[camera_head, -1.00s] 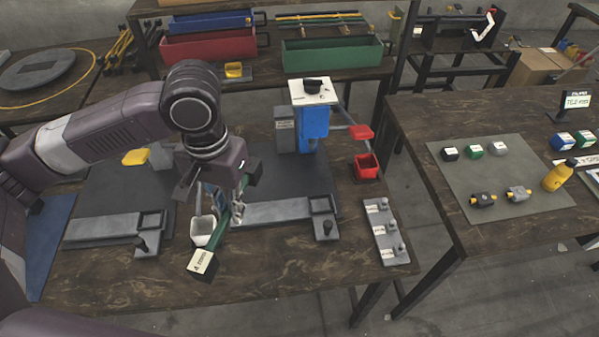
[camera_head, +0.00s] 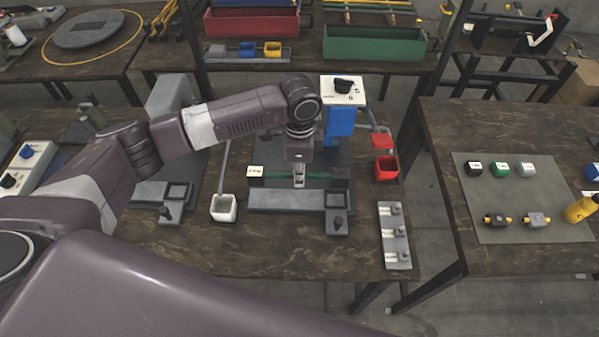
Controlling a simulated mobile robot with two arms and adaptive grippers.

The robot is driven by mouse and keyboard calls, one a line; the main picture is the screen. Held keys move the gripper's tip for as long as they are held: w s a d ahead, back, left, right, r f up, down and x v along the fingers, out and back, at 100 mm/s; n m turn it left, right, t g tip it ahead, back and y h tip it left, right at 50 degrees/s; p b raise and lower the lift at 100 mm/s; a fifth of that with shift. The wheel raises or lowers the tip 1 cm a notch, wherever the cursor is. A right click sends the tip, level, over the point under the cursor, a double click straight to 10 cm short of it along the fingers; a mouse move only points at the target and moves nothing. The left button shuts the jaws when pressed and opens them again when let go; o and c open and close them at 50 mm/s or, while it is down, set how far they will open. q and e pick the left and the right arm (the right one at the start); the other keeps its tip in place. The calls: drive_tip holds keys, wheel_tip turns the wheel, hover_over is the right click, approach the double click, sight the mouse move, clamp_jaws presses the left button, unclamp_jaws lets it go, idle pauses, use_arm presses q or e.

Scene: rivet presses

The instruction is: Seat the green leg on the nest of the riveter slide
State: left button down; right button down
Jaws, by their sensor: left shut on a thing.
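The green leg (camera_head: 320,175) is a thin green bar with a white-labelled block at its left end and a dark block at its right end. My left gripper (camera_head: 299,182) points down and is shut on its middle. The leg lies level, left to right, over the dark base of the blue riveter (camera_head: 341,121), just behind the grey slide (camera_head: 285,199). The square nest frame (camera_head: 338,197) is at the slide's right end, in front of the leg's dark end. I cannot tell the leg's height above the base. My right gripper is not in view.
A grey strip with several knobs (camera_head: 396,236) lies front right. A second grey slide (camera_head: 152,192) is on the left. The table's front is clear.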

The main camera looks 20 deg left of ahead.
use_arm(q)
drive_tip(key=shift+r+p, duration=0.15)
drive_tip(key=shift+p, duration=0.4)
drive_tip(key=b, duration=0.3)
hover_over(299, 199)
wheel_tip(299, 199, down, 6)
drive_tip(key=shift+f, duration=0.85)
drive_tip(key=shift+f, duration=0.65)
drive_tip(key=c, duration=1.8)
unclamp_jaws()
drive_tip(key=shift+c, duration=0.2)
